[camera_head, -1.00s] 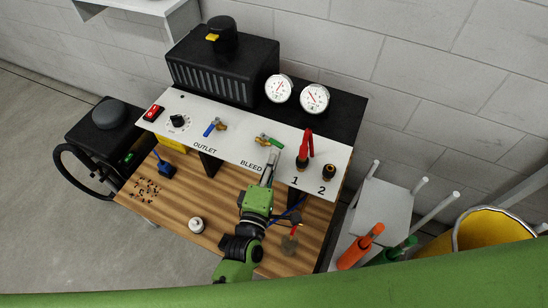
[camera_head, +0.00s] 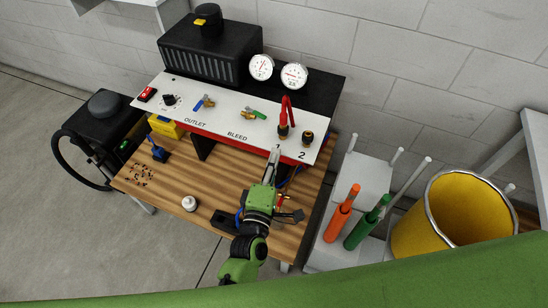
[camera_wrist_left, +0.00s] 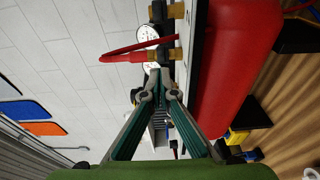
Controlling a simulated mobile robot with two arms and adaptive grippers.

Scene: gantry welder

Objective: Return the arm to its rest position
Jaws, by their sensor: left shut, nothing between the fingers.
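My left gripper (camera_head: 273,158) is shut and empty. In the head view its fingertips are at the front edge of the white control panel (camera_head: 218,128), close to the number 1. The green arm behind it reaches over the wooden bench (camera_head: 170,189). In the left wrist view the gripper's fingers (camera_wrist_left: 160,84) meet, with nothing between them. My right gripper is not in view.
The panel carries a blue-handled valve (camera_head: 204,103), a green-handled valve (camera_head: 254,114), a red hose (camera_head: 287,107) at port 1 and brass port 2 (camera_head: 307,138). A red cylinder (camera_wrist_left: 235,70) lies close beside the gripper. A yellow bin (camera_head: 428,218) stands right.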

